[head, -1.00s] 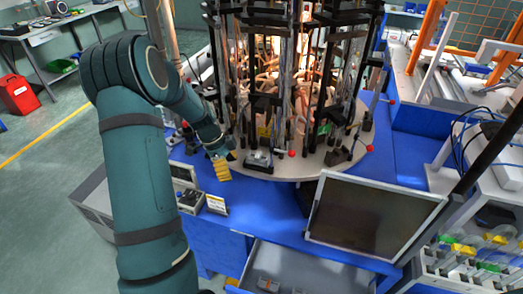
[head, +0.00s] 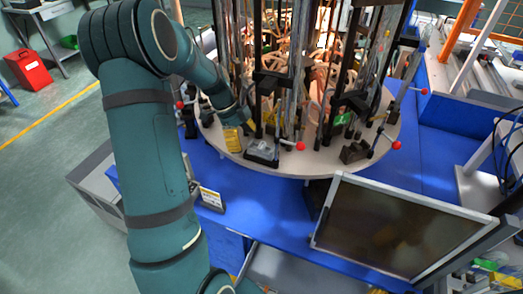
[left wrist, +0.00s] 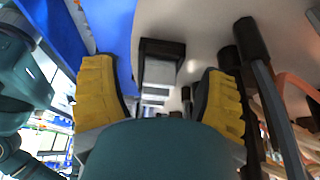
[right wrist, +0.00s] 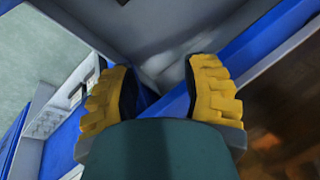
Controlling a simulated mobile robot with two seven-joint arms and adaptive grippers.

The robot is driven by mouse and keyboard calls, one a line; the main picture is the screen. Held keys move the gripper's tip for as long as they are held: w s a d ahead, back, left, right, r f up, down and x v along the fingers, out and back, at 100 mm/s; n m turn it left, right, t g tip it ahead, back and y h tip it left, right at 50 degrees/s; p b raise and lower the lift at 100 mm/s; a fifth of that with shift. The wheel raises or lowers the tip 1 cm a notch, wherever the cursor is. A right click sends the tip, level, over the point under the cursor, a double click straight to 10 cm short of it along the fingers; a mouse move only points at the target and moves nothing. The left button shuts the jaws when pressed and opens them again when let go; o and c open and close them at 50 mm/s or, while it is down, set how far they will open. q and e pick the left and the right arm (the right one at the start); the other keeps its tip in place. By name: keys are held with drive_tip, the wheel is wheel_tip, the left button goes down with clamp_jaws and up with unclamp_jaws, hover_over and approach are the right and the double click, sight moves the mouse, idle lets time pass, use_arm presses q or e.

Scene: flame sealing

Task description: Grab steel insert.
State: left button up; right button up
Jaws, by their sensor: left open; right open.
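A small grey metallic piece, which looks like the steel insert (head: 263,150), sits at the front rim of the round turntable (head: 310,168). My left gripper (head: 236,138) has yellow fingers and is just left of this piece, by the rim. In the left wrist view my left gripper (left wrist: 158,70) is open, and a dark block with a pale grey face (left wrist: 160,68) shows between and beyond its fingers. I cannot tell if they touch it. My right gripper (right wrist: 162,72) is open, with nothing held between its yellow fingers.
Tall black posts and glass tubes (head: 290,70) stand on the turntable behind the piece. A red-tipped lever (head: 300,146) is close on its right. A monitor (head: 395,225) stands in front at right.

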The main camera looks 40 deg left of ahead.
sight(261, 145)
use_arm(q)
drive_tip(key=shift+w+d, duration=0.3)
drive_tip(key=shift+d, duration=0.15)
drive_tip(key=d, duration=0.1)
drive_tip(key=w+d, duration=0.1)
drive_tip(key=d, duration=0.1)
drive_tip(key=d+f, duration=0.1)
drive_tip(key=shift+w+d, duration=0.15)
drive_tip(key=shift+d, duration=0.15)
drive_tip(key=shift+f, duration=0.1)
clamp_jaws()
